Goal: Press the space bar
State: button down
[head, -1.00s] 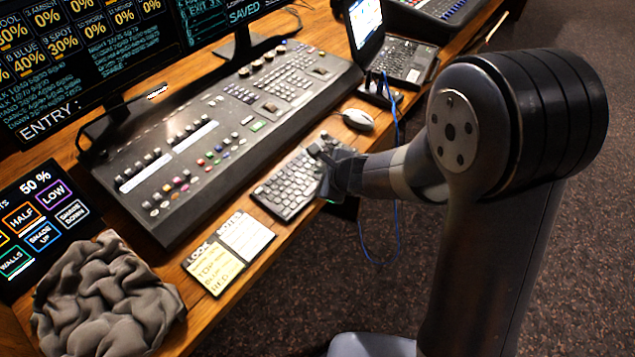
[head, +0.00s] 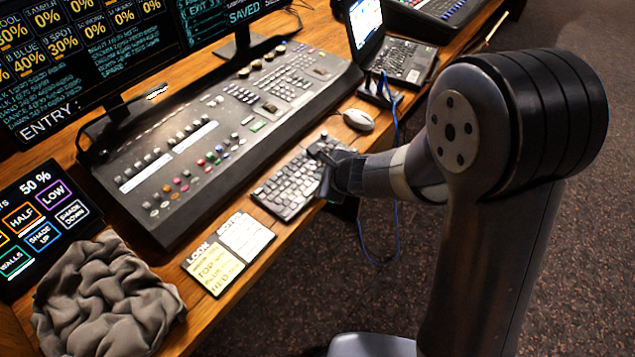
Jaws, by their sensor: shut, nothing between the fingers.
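The black keyboard (head: 289,187) lies near the front edge of the wooden desk, in front of the mixing console. My gripper (head: 324,170) is over the right part of the keyboard's front side, pointing at the keys, and is shut with nothing in it. The gripper and arm hide part of the keyboard's front row. The space bar cannot be made out, and I cannot tell whether the fingertips touch a key.
The mixing console (head: 230,130) fills the middle of the desk (head: 262,262). Note cards (head: 215,267) and a crumpled grey cloth (head: 105,300) lie to the left. A blue cable (head: 397,225) hangs off the front edge.

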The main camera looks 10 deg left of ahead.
dwell(0.4)
jog(key=shift+f+b, duration=0.45)
jog(key=shift+b, duration=0.15)
jog(key=shift+f+b, duration=0.3)
jog(key=shift+b, duration=0.05)
dwell(0.4)
dwell(0.3)
jog(key=shift+r+p, duration=0.55)
jog(key=shift+r, duration=0.2)
notch_tip(320, 180, up, 5)
jog(key=p, duration=0.4)
jog(key=shift+r+p, duration=0.1)
jog(key=shift+p, duration=0.2)
jog(key=c, duration=2.1)
grip_release()
dwell(0.5)
